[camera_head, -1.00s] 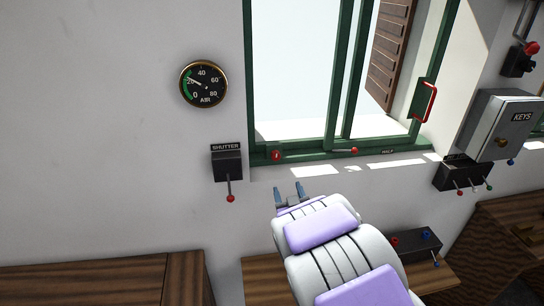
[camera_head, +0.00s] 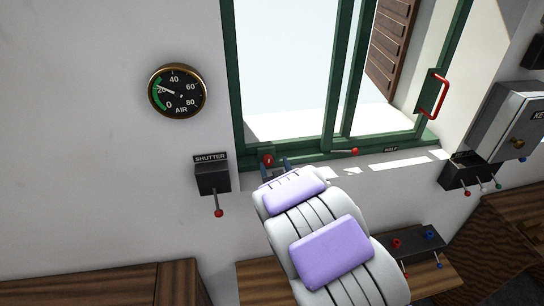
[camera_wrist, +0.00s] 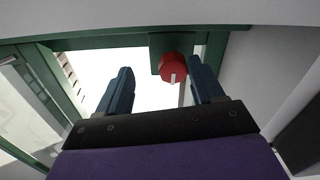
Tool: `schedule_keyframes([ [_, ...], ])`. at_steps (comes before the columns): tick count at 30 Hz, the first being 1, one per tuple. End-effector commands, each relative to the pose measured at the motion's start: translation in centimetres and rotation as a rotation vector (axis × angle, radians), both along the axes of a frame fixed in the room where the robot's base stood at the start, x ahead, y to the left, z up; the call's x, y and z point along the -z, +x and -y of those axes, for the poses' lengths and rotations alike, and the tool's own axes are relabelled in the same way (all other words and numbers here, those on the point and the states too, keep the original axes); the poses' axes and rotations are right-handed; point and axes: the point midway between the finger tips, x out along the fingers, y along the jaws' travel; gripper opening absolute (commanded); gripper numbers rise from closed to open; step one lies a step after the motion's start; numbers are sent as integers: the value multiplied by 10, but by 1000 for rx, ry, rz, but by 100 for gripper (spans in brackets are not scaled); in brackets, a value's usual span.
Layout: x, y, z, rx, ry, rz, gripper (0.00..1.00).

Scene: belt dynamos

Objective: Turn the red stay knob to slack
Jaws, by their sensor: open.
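The red stay knob (camera_head: 267,160) sits on the lower left corner of the green window frame (camera_head: 230,80). In the wrist view the knob (camera_wrist: 173,68) is a round red piece with a white mark on its face, on a green mount. My gripper (camera_head: 275,167) is open and empty, its fingertips right by the knob in the head view. In the wrist view my gripper (camera_wrist: 161,70) has the knob between its blue fingers in the picture, closer to the right one. I cannot tell whether a finger touches it.
A red-tipped shutter lever (camera_head: 219,212) hangs left of my arm below an air gauge (camera_head: 177,91). A red ball (camera_head: 355,151) is on the sill by a "HALF" label (camera_head: 391,150). Lever boxes and a grey keys cabinet (camera_head: 510,120) are at right.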

Motion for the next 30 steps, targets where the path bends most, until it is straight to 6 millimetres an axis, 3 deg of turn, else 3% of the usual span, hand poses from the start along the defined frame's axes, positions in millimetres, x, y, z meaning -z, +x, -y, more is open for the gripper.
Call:
schedule_keyframes([
  [10, 1, 2, -9, 2, -5, 1, 60],
  [27, 0, 2, -6, 4, -2, 2, 5],
  [30, 0, 2, -6, 3, -4, 3, 5],
])
